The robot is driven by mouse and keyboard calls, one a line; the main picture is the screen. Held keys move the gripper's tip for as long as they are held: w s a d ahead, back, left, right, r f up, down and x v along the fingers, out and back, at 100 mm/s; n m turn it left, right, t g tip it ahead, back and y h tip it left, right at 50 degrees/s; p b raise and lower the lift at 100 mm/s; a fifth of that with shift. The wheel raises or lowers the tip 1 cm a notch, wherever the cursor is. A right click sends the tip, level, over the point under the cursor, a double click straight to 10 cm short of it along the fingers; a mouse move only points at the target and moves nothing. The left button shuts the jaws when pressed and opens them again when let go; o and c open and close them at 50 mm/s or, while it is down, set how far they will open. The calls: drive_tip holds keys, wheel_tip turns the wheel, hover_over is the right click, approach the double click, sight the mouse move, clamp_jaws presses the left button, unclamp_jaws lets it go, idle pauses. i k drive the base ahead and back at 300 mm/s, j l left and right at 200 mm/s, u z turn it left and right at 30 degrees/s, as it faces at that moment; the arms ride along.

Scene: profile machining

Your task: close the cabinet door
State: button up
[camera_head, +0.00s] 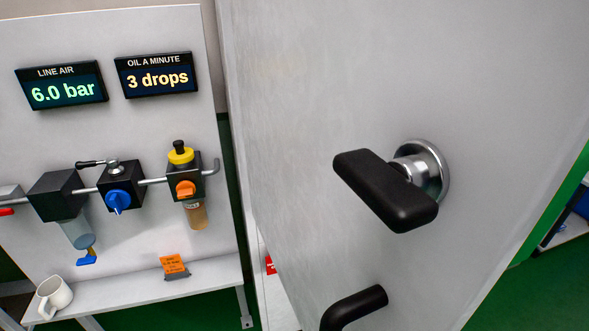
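The cabinet door (290,120) is a large, light grey panel that fills the middle and right of the view, close to me and seen at a slant. A black T-shaped handle (385,190) on a round metal boss sticks out from its face. A curved black pull handle (354,306) shows below it, cut off by the bottom edge. Most of the cabinet body is hidden or outside the view, so I cannot tell how far the door stands from its frame. My gripper is not in view.
At left stands a white panel (120,30) with two displays and an air-line unit (120,187). Its shelf (130,297) holds a white mug (54,297) and an orange card (173,265). Green floor (535,285) shows at lower right, beside a blue object (581,205).

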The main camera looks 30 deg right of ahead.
sight(492, 96)
drive_tip(key=k+j, duration=0.35)
drive_tip(key=i+j, duration=0.15)
drive_tip(key=j, duration=0.3)
drive_tip(key=i+j, duration=0.1)
drive_tip(key=j, duration=0.3)
drive_tip(key=i+j, duration=0.15)
drive_tip(key=j, duration=0.3)
drive_tip(key=i+j, duration=0.1)
drive_tip(key=j, duration=0.3)
